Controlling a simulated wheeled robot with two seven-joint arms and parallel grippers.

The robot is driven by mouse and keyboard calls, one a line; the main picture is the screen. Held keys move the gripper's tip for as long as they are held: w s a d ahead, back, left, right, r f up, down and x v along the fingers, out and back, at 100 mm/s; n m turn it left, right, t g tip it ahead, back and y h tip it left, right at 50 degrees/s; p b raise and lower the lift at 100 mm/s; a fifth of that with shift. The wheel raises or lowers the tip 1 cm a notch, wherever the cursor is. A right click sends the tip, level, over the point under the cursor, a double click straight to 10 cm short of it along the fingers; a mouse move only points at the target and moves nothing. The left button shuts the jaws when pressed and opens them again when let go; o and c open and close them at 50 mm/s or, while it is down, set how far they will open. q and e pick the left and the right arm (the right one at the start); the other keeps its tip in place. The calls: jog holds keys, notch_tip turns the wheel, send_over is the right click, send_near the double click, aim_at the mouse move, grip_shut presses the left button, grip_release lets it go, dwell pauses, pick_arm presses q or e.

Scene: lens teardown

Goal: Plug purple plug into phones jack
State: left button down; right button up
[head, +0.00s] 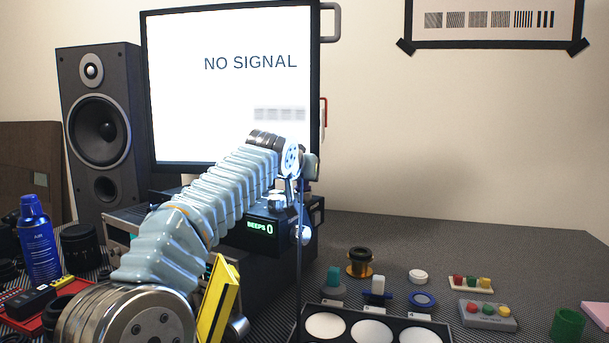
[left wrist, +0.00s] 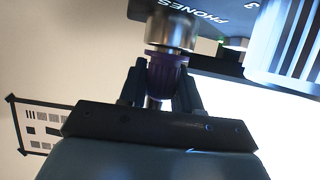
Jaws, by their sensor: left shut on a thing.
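My left gripper (left wrist: 162,78) is shut on the purple plug (left wrist: 166,72), with one dark finger on each side of it. In the left wrist view the plug's upper end meets a silvery metal collar (left wrist: 172,28) beside the printed PHONES label (left wrist: 207,20). In the head view my left arm reaches to the dark box with the BEEPS 0 display (head: 260,226); the gripper and plug are mostly hidden there. My right gripper is not in view.
A monitor (head: 232,95) reading NO SIGNAL stands behind the box, with a speaker (head: 99,130) to its left. A tray with round white pads (head: 375,314) and several small parts lie at the right front. The table's right rear (head: 450,240) is clear.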

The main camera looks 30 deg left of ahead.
pick_arm(q)
jog(key=shift+f, duration=0.15)
jog(key=c, duration=0.7)
grip_release()
jog(key=shift+s, duration=0.4)
jog(key=shift+b+v, duration=1.4)
jog(key=shift+v, duration=5.2)
